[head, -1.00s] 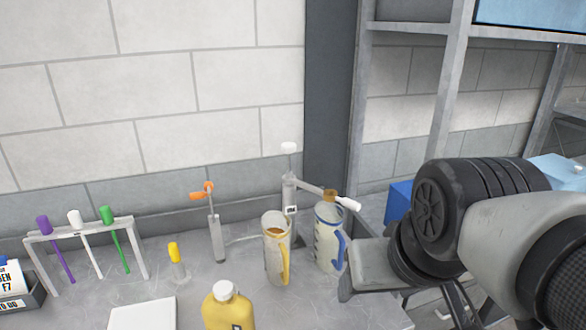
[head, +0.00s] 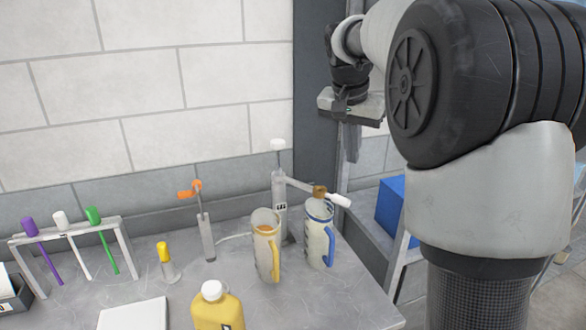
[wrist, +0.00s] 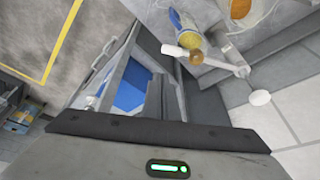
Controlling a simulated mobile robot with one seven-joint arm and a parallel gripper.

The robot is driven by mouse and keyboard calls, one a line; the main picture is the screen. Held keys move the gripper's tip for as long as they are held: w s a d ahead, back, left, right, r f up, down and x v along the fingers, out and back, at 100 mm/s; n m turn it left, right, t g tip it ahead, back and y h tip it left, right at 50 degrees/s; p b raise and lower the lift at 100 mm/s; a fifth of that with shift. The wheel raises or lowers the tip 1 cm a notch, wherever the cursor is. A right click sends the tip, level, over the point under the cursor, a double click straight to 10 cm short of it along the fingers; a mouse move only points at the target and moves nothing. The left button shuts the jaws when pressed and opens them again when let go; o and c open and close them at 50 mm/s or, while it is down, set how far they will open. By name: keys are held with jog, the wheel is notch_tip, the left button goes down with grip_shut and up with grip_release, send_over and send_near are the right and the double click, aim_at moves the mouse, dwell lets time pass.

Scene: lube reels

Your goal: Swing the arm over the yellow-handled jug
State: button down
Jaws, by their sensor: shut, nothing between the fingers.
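The yellow-handled jug (head: 262,248) stands upright on the grey bench in the head view, with amber liquid inside. In the wrist view its amber inside (wrist: 240,9) shows at the top edge, with the rest cut off. My gripper (head: 352,146) is raised in the head view, pointing down, right of and well above the jug, in front of the dark post. It is shut and empty, apart from everything.
A blue-handled jug (head: 318,240) stands just right of the yellow-handled one. A pump with a white-tipped arm (head: 280,192) stands behind them, its arm reaching over the blue-handled jug. A yellow bottle (head: 218,308) stands in front.

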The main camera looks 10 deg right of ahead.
jog(key=w+d+f+m, duration=0.1)
jog(key=w+f, duration=0.1)
jog(key=w, duration=0.3)
jog(key=shift+w+d+f, duration=0.2)
jog(key=shift+w, duration=0.05)
notch_tip(320, 180, down, 11)
jog(key=shift+a+r+p, duration=0.15)
jog(key=shift+r+p, duration=0.05)
jog(key=shift+p, duration=0.1)
jog(key=shift+s, duration=0.15)
dwell(0.4)
